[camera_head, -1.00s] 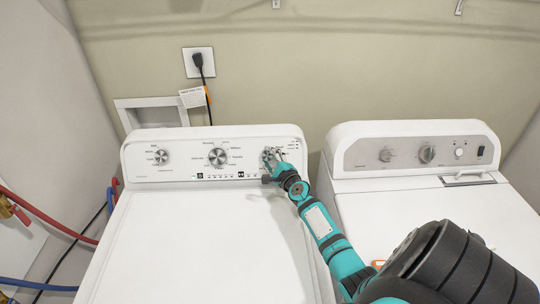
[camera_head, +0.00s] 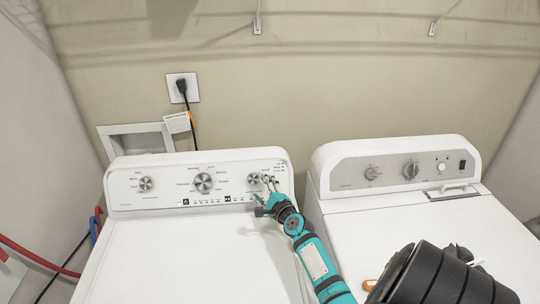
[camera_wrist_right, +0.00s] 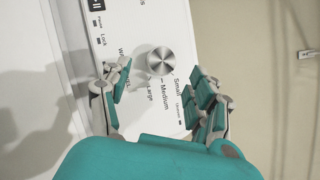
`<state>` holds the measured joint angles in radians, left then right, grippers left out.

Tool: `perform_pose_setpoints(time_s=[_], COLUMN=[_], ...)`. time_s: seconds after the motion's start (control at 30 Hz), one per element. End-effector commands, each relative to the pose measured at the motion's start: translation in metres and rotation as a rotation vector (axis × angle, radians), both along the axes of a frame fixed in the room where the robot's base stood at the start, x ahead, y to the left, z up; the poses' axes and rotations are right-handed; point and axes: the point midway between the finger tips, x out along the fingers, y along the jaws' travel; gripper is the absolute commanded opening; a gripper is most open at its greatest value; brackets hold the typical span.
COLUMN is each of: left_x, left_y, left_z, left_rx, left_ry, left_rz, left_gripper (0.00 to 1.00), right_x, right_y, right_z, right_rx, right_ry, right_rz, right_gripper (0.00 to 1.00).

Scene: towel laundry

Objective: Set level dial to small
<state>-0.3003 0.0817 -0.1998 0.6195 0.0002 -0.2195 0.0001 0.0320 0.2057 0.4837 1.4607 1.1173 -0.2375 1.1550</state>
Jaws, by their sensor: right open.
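The level dial (camera_head: 254,179) is a round silver knob at the right end of the white washer's control panel. In the right wrist view the dial (camera_wrist_right: 161,61) shows whole, with the words Small, Medium and Large printed around it. Its pointer mark is too small to read. My right gripper (camera_head: 266,191) is open, just right of and below the dial in the head view. In the wrist view its two fingers (camera_wrist_right: 158,84) stand on either side, a little short of the dial, with nothing between them. My left gripper is not in view.
Two more knobs, a middle dial (camera_head: 203,183) and a left dial (camera_head: 145,184), sit on the same panel. A dryer (camera_head: 405,222) stands to the right. A black power cord (camera_head: 190,108) hangs on the wall behind. The washer lid (camera_head: 185,258) is clear.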

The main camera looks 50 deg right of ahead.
Motion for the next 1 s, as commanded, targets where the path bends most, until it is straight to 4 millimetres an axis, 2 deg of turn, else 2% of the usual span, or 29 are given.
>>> perform_pose_setpoints(time_s=[0.03,0.2,0.4,1.0], left_x=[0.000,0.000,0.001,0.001], left_y=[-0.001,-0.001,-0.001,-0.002], left_z=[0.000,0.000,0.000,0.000], left_rx=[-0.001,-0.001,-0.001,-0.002], left_ry=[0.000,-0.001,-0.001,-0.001], left_rz=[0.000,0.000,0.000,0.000], left_gripper=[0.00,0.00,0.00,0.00], right_x=[-0.013,-0.045,-0.067,-0.071], right_y=[0.004,0.014,0.020,0.022], right_z=[0.000,0.005,0.009,0.010], right_rx=[0.001,-0.001,-0.001,-0.001], right_ry=[0.001,0.002,0.001,-0.001], right_rz=[-0.002,-0.001,-0.001,0.000], right_gripper=[0.61,0.61,0.61,0.61])
